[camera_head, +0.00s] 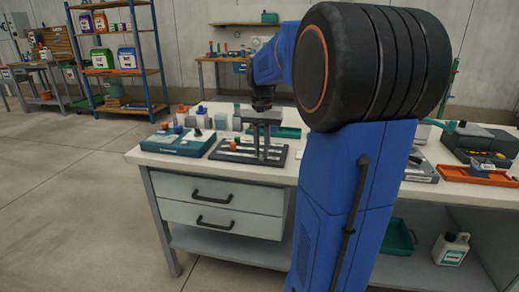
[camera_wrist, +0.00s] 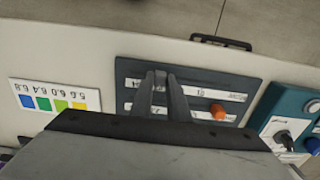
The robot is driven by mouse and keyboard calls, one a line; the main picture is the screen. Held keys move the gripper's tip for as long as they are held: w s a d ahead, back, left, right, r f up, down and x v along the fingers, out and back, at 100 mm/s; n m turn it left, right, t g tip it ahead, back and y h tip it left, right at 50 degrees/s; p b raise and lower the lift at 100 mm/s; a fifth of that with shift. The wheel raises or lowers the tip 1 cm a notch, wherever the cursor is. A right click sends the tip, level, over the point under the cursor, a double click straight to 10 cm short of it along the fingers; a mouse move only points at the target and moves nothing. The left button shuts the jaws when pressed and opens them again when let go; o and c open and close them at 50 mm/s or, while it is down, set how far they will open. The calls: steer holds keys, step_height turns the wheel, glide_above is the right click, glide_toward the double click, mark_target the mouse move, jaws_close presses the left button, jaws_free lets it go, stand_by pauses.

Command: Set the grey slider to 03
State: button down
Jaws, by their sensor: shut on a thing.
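A dark slider panel (camera_wrist: 243,71) with two white scale strips lies on the bench; it also shows in the head view (camera_head: 222,156). The grey slider (camera_wrist: 160,80) is on the strip farther from the wrist in the wrist view, mostly hidden between the fingertips. My gripper (camera_wrist: 160,77) is shut on it; in the head view my gripper (camera_head: 263,156) points straight down onto the panel. An orange slider knob (camera_wrist: 218,111) sits on the other strip, to the right. The scale figures are too small and upside down to read surely, and the fingers cover part of them.
A teal box with knobs (camera_head: 178,143) stands left of the panel; it shows at the right of the wrist view (camera_wrist: 290,118). A colour chart (camera_wrist: 55,95) lies on the other side. Several small bottles (camera_head: 200,115) stand behind. A drawer handle (camera_wrist: 220,42) juts from the bench front.

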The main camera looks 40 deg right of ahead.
mark_target(262, 153)
steer(key=c, duration=1.7)
jaws_free()
step_height(262, 153, up, 18)
steer(key=shift+f, duration=0.25)
steer(key=s+a+f+n+t, duration=0.1)
steer(key=s+a+f+n, duration=0.2)
steer(key=s+a+f, duration=0.4)
steer(key=s+a+f+n+t, duration=0.2)
steer(key=s+a+f+n, duration=0.2)
steer(key=s+a+f, duration=0.2)
steer(key=s+a+f+n+t, duration=0.1)
steer(key=s+a+f+n, duration=0.2)
steer(key=s+a+f, duration=0.4)
steer(key=shift+s+a+f+t, duration=0.15)
steer(key=shift+a+f, duration=0.35)
steer(key=shift+f, duration=0.35)
steer(key=shift+s+a+f+t, duration=0.1)
steer(key=shift+a+f, duration=0.4)
steer(key=shift+f, duration=0.4)
steer(key=shift+s+a+f+t, duration=0.15)
steer(key=shift+a+f, duration=0.35)
steer(key=shift+f, duration=0.35)
